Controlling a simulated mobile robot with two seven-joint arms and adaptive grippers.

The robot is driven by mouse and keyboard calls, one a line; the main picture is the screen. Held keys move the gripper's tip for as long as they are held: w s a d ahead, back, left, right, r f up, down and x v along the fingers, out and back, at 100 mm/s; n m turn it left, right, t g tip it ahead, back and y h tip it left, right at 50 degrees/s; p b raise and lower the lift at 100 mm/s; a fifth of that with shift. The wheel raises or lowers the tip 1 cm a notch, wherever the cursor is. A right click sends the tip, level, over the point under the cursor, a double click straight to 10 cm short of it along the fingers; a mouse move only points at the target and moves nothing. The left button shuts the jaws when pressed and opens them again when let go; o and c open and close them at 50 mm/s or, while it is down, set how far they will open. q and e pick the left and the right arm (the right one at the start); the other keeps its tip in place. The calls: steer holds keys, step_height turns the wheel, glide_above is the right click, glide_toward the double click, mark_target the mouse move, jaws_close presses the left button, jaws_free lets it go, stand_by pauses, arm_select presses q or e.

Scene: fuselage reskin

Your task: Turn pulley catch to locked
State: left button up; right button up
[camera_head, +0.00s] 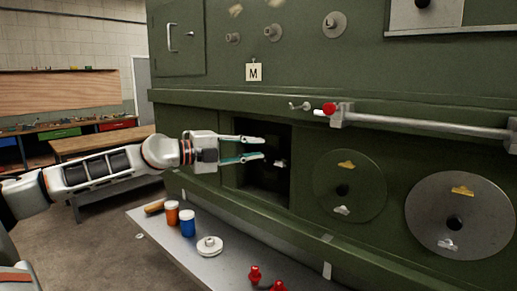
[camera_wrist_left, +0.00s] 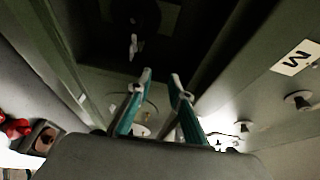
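My left gripper (camera_head: 264,148) points right in front of a dark square recess (camera_head: 254,185) in the green panel. Its two teal fingers are apart with nothing between them; they also show in the left wrist view (camera_wrist_left: 161,76). A small silver catch (camera_head: 280,163) sits inside the recess, just beyond the fingertips and apart from them. It looks like the small pale catch (camera_wrist_left: 133,46) in the left wrist view. Other silver catches sit on the green disc (camera_head: 341,210) and grey disc (camera_head: 446,243). I cannot tell which is the pulley catch. My right gripper is not visible.
A metal bar (camera_head: 430,122) with a red knob (camera_head: 329,108) juts out above the discs. The shelf (camera_head: 245,272) below holds an orange jar (camera_head: 172,213), a blue jar (camera_head: 187,223), a white round part (camera_head: 209,246) and red pieces (camera_head: 254,275). A workbench (camera_head: 100,142) stands at left.

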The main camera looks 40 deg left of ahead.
arm_select(q)
steer(key=shift+v, duration=0.75)
steer(key=shift+d, duration=0.1)
stand_by(0.5)
